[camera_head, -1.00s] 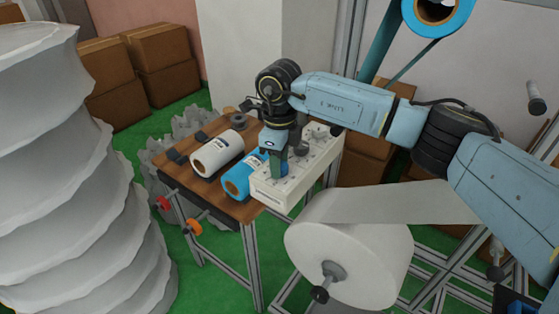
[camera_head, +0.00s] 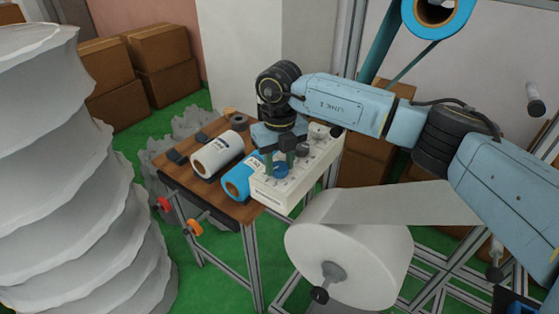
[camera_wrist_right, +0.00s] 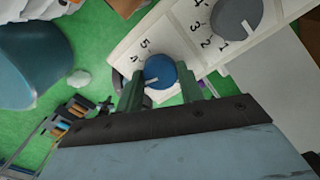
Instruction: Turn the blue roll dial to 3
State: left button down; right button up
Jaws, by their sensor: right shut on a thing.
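The blue roll dial (camera_wrist_right: 160,72) sits on the white control panel (camera_wrist_right: 190,42), with a white pointer mark toward its lower left in the wrist view. The numerals 5 and 4 show beside it; its other numerals are hidden. My right gripper (camera_wrist_right: 160,88) is shut on the dial, one green finger on each side. In the head view, my right gripper (camera_head: 281,162) reaches down onto the front end of the panel (camera_head: 283,200), with the blue dial (camera_head: 281,171) between its fingers. My left gripper is not in view.
A grey dial (camera_wrist_right: 237,16) numbered 1 to 4 is next to the blue one. A blue roll (camera_head: 238,183) and a white roll (camera_head: 216,153) lie on the wooden table (camera_head: 181,178) left of the panel. A large white roll (camera_head: 365,240) stands in front.

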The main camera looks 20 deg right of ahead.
aim_at(280, 166)
jog(key=shift+r, duration=0.1)
dwell(0.3)
jog(key=o, duration=1)
notch_tip(280, 166, up, 13)
jog(key=shift+r, duration=0.15)
